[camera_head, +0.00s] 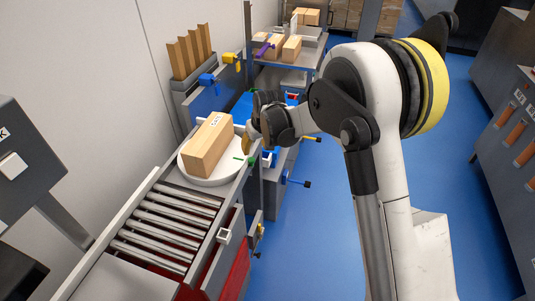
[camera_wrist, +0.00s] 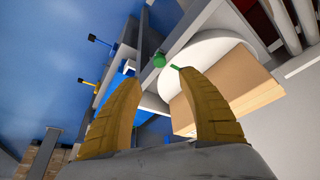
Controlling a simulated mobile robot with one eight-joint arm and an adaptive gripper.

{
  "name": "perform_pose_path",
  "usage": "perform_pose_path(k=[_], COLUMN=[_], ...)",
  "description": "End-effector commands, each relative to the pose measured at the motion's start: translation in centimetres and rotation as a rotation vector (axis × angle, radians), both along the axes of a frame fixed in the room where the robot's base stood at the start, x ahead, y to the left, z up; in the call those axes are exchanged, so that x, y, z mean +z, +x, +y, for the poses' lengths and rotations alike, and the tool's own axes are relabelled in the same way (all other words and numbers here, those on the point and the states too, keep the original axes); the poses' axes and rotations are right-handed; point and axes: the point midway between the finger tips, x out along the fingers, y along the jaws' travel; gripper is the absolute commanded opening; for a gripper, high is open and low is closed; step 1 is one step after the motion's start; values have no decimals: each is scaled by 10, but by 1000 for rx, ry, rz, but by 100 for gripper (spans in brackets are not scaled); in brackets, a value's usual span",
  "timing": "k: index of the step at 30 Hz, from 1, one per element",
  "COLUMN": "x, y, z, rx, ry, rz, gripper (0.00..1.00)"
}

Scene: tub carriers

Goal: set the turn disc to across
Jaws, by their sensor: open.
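The turn disc (camera_head: 198,180) is a round white plate at the far end of the roller track. A long tan box (camera_head: 208,145) stands on it, its length roughly along the track. A green mark (camera_head: 238,158) is on the disc's right side, close to a green knob (camera_head: 251,161) at the frame. In the wrist view the disc (camera_wrist: 212,50), the green knob (camera_wrist: 159,60) and the green mark (camera_wrist: 175,67) show beyond my fingertips. My gripper (camera_wrist: 160,85) is open and empty, just beside the disc's right edge. The head view mostly hides its fingers.
The roller track (camera_head: 165,225) runs toward the front left. A white square knob (camera_head: 224,236) is on its side. Blue (camera_head: 208,80) and yellow (camera_head: 230,58) handles are behind the disc. A shelf cart (camera_head: 285,62) with boxes stands farther back. Blue floor on the right is open.

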Motion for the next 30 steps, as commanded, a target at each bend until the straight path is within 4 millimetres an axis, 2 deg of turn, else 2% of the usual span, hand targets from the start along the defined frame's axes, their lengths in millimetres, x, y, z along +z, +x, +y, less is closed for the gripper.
perform_pose_path(k=[7,18,24,30], x=[-29,-93,-107,-108], y=[10,34,40,41], z=[8,18,21,21], rx=[9,8,6,6], ry=[-1,-1,-2,-2], rz=[4,3,3,3], gripper=[48,48,48,48])
